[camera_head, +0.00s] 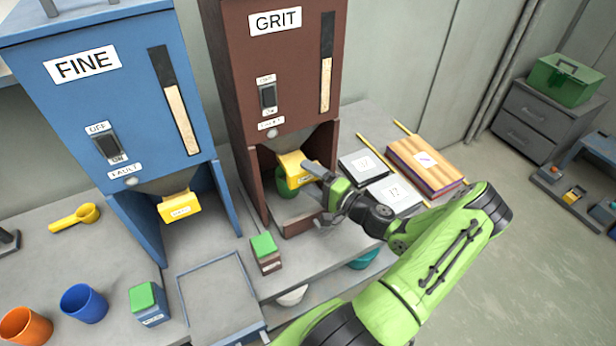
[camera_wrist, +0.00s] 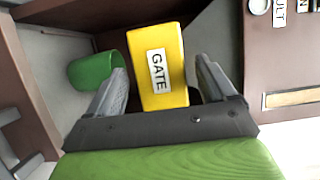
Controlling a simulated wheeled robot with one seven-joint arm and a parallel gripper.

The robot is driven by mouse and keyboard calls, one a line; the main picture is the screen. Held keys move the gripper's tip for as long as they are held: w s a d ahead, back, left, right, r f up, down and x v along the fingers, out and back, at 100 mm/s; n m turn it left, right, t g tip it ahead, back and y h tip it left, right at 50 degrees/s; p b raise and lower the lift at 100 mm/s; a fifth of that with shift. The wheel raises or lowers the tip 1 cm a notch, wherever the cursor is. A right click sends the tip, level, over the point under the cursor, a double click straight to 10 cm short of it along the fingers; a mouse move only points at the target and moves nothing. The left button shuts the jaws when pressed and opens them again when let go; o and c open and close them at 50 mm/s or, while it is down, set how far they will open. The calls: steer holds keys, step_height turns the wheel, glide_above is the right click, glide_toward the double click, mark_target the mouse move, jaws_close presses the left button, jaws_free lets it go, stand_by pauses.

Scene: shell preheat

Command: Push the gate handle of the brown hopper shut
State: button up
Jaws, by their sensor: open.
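The brown hopper (camera_head: 283,110), labelled GRIT, stands at the back of the bench. Its yellow gate handle (camera_head: 296,162) juts out below the hopper body. In the wrist view the handle (camera_wrist: 158,62), marked GATE, lies between my two fingers. My gripper (camera_head: 318,172) is open at the handle; in the wrist view my fingers (camera_wrist: 160,88) stand on either side of it, with a gap showing on the left. I cannot tell whether the right finger touches it. A green cup (camera_wrist: 95,70) is under the hopper outlet; it also shows in the head view (camera_head: 284,186), partly hidden.
A blue hopper (camera_head: 110,90), labelled FINE, with its own yellow handle (camera_head: 179,207) stands to the left. A green-topped box (camera_head: 266,253) is in front of the brown hopper. Boards (camera_head: 427,165) lie to the right. A grey tray (camera_head: 218,295) is at the front.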

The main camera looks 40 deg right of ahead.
steer(key=shift+w, duration=0.5)
steer(key=c, duration=1.4)
steer(key=w, duration=0.2)
steer(key=w+d, duration=0.1)
steer(key=w, duration=0.1)
steer(key=shift+w+d, duration=0.15)
steer(key=shift+w, duration=0.15)
steer(key=shift+s, duration=0.1)
steer(key=o, duration=1.1)
steer(key=shift+r, duration=0.1)
steer(key=o, duration=0.3)
steer(key=shift+w, duration=0.2)
